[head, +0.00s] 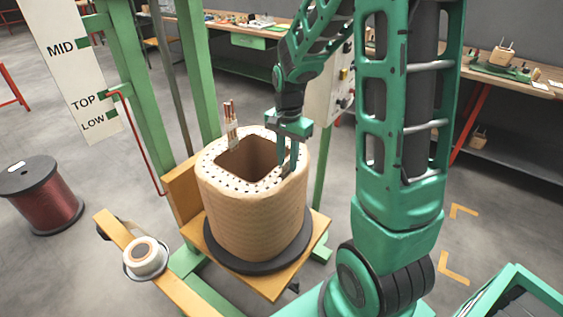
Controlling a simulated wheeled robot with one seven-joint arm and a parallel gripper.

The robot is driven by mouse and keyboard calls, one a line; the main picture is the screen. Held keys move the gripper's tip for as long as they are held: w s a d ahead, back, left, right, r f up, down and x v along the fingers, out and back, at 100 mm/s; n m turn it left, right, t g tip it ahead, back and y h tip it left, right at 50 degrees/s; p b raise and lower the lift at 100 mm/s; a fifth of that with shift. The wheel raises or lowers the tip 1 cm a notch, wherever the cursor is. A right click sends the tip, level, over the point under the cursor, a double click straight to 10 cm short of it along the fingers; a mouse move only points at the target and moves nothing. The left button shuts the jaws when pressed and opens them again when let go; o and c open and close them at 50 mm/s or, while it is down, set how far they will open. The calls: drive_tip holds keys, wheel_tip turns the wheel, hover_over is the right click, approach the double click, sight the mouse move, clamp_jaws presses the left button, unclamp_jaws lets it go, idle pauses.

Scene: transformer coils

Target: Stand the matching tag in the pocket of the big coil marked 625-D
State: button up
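The big coil (253,215) stands upright on a dark round base, a tan wrapped body with a square opening in its top. No 625-D marking is legible on it from here. My gripper (288,163) points down at the right side of the coil's top rim. Its two fingers stand apart. A small grey piece (287,170) shows at the rim by the fingertips; I cannot tell whether it is the pocket, a tag or part of both. No tag can be clearly made out.
Copper leads (230,118) rise from the coil's back left rim. A yellow platform (275,283) carries the coil beside a green post (195,70). A level board (70,70) reads MID, TOP, LOW. A red wire spool (45,200) stands left. Benches line the back.

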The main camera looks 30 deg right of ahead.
drive_tip(key=shift+w+r, duration=0.1)
drive_tip(key=shift+r, duration=0.4)
wheel_tip(320, 180, up, 10)
drive_tip(key=shift+f, duration=0.15)
idle(0.7)
drive_tip(key=s+d+n, duration=0.2)
drive_tip(key=s+n, duration=0.5)
drive_tip(key=s, duration=1.7)
drive_tip(key=shift+s+d+f, duration=0.15)
drive_tip(key=shift+s+f, duration=0.2)
drive_tip(key=shift+s, duration=0.05)
drive_tip(key=shift+w+f, duration=0.25)
drive_tip(key=shift+w, duration=0.35)
